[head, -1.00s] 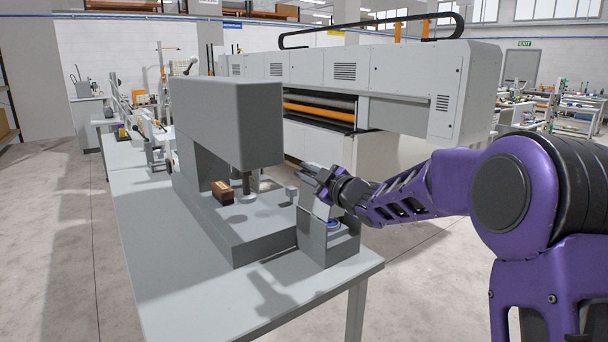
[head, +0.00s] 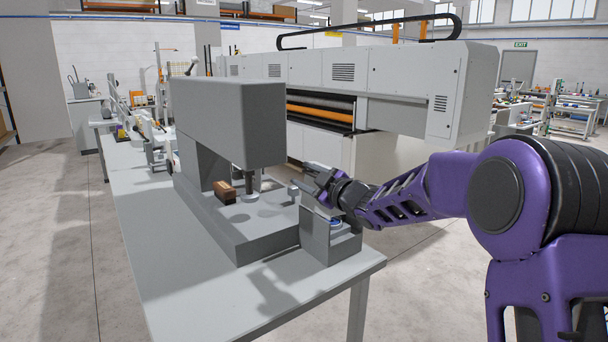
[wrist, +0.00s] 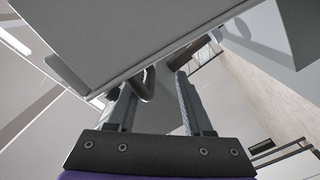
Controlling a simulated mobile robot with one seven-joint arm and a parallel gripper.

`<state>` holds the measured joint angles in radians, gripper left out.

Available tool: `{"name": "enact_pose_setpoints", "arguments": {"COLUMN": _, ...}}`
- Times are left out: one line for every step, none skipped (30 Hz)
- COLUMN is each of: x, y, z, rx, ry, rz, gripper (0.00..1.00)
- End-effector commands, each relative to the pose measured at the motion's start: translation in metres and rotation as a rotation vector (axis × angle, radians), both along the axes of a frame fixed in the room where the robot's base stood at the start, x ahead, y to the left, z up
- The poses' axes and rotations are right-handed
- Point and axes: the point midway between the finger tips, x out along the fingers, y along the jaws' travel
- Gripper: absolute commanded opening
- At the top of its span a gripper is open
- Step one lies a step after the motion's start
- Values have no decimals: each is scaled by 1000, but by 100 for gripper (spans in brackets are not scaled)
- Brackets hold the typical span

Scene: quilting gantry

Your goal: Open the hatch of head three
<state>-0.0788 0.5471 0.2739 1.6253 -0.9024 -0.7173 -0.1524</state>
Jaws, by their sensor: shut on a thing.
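A small grey box (head: 342,250) stands at the near right end of the table, in front of a grey machine head. A blue round part (head: 336,224) shows inside its open top. A grey plate, which looks like the hatch (head: 314,217), stands tilted up at the box's left side. My gripper (head: 314,173) is at the plate's upper edge. In the wrist view, a dark bent handle (wrist: 148,84) lies between the fingers of my gripper (wrist: 154,86), beside a broad grey panel (wrist: 130,35). My gripper is shut on this handle; the exact contact is unclear.
The grey machine head (head: 228,120) rises left of my gripper, with a brown block (head: 224,192) on its base. The table (head: 165,255) is clear at the front left. A large quilting machine (head: 400,75) stands behind.

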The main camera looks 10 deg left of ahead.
Motion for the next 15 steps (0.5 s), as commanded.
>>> {"name": "enact_pose_setpoints", "arguments": {"x": 1, "y": -2, "z": -7, "rx": -7, "ry": 11, "rz": -5, "gripper": 44}}
{"name": "enact_pose_setpoints", "arguments": {"x": 1, "y": -2, "z": -7, "rx": -7, "ry": 11, "rz": -5, "gripper": 44}}
{"name": "enact_pose_setpoints", "arguments": {"x": 1, "y": -2, "z": -6, "rx": -6, "ry": 11, "rz": -5, "gripper": 44}}
{"name": "enact_pose_setpoints", "arguments": {"x": 1, "y": -2, "z": -6, "rx": -6, "ry": 9, "rz": -5, "gripper": 44}}
{"name": "enact_pose_setpoints", "arguments": {"x": 1, "y": -2, "z": -6, "rx": -6, "ry": 9, "rz": -5, "gripper": 44}}
{"name": "enact_pose_setpoints", "arguments": {"x": 1, "y": -2, "z": -5, "rx": -6, "ry": 9, "rz": -4, "gripper": 44}}
{"name": "enact_pose_setpoints", "arguments": {"x": 0, "y": -2, "z": -5, "rx": -6, "ry": 9, "rz": -4, "gripper": 44}}
{"name": "enact_pose_setpoints", "arguments": {"x": 0, "y": -3, "z": -5, "rx": -6, "ry": 9, "rz": -4, "gripper": 44}}
{"name": "enact_pose_setpoints", "arguments": {"x": -1, "y": -4, "z": -4, "rx": -5, "ry": 7, "rz": -4, "gripper": 44}}
{"name": "enact_pose_setpoints", "arguments": {"x": -3, "y": -6, "z": -4, "rx": -5, "ry": 7, "rz": -4, "gripper": 44}}
{"name": "enact_pose_setpoints", "arguments": {"x": -4, "y": -8, "z": -4, "rx": -5, "ry": 7, "rz": -4, "gripper": 44}}
{"name": "enact_pose_setpoints", "arguments": {"x": -7, "y": -12, "z": -4, "rx": -6, "ry": 8, "rz": -5, "gripper": 44}}
{"name": "enact_pose_setpoints", "arguments": {"x": -10, "y": -16, "z": -3, "rx": -5, "ry": 6, "rz": -6, "gripper": 44}}
{"name": "enact_pose_setpoints", "arguments": {"x": -14, "y": -20, "z": -3, "rx": -7, "ry": 7, "rz": -6, "gripper": 44}}
{"name": "enact_pose_setpoints", "arguments": {"x": -19, "y": -26, "z": -3, "rx": -5, "ry": 6, "rz": -6, "gripper": 44}}
